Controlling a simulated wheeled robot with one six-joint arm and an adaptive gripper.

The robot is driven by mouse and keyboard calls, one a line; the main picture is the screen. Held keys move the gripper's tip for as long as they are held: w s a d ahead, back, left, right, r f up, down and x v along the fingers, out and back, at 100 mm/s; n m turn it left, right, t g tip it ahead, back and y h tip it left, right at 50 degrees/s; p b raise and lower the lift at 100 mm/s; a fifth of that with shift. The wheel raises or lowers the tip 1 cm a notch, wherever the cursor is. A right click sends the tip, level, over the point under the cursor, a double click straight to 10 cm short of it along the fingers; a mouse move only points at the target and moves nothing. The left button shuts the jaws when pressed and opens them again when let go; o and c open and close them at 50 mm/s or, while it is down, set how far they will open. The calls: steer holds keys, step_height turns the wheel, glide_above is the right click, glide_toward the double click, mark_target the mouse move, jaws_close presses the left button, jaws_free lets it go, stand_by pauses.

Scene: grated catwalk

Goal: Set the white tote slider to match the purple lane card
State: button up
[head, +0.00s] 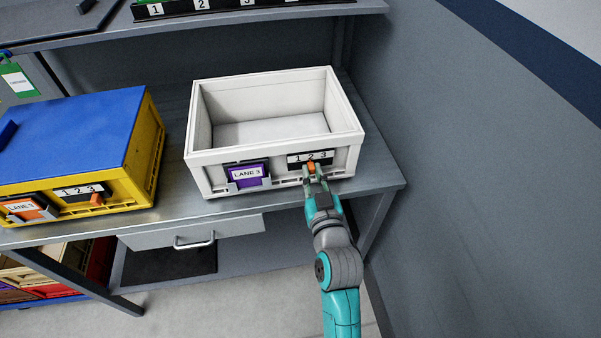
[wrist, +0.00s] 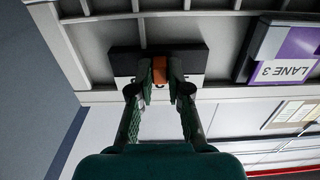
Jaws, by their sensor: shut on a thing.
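The white tote (head: 275,175) stands open and empty on the grey bench. A purple lane card (head: 246,174) reading "LANE 3" sits in a holder on its front left; it also shows upside down in the wrist view (wrist: 287,70). Right of the card is the slider scale (head: 310,157), marked 1 2 3. The orange slider knob (head: 311,165) is at about 2, near the middle of its dark track (wrist: 125,65). My gripper (head: 313,176) is shut on the knob, one finger on each side; the wrist view shows the knob (wrist: 160,68) between the fingertips (wrist: 160,88).
A yellow tote (head: 140,165) with a blue lid (head: 80,130) stands to the left, with an orange lane card (head: 27,210) and its own slider. A drawer (head: 190,234) hangs below the bench. A grey wall (head: 470,190) rises on the right.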

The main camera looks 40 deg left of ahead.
mark_target(323, 161)
steer(key=shift+w+d, duration=1.05)
steer(key=shift+w, duration=0.2)
stand_by(1.1)
steer(key=o, duration=0.6)
steer(key=shift+s+d, duration=0.1)
steer(key=shift+v, duration=3.35)
